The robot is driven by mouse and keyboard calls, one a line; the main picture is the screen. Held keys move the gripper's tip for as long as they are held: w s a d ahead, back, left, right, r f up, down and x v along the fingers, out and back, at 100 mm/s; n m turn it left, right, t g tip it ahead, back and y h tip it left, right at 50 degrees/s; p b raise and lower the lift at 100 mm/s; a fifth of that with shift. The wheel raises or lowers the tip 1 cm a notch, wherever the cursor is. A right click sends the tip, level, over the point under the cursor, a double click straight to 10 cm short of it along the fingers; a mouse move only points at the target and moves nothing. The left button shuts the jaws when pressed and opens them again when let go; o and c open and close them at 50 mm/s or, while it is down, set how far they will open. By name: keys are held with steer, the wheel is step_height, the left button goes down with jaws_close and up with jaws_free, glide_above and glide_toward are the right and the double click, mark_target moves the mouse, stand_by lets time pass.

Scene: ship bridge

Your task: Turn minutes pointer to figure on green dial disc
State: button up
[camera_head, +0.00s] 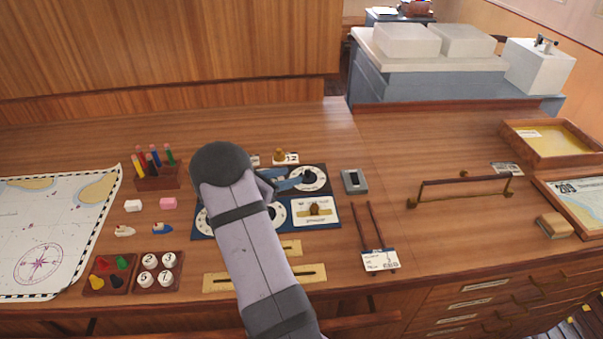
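A dark dial panel (322,190) lies on the wooden desk, partly under my arm. Its upper right dial (319,186) has a white ring with marks and a dark centre. A second white ring (281,213) shows at the arm's right edge, and a third (201,222) at its left edge, both partly hidden. I cannot make out a green disc or tell which part is the minutes pointer.
A white plate with a brass knob (314,209) is right of the arm. A card marked 12 (291,157) stands behind the panel. A grey block (354,181), a pen rack (157,177), number discs (157,270) and a brass-ended rail (465,187) surround it.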

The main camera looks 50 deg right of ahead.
mark_target(307, 172)
steer(key=shift+p+x, duration=1.4)
steer(key=shift+x, duration=2.05)
steer(key=shift+f, duration=0.1)
jaws_close()
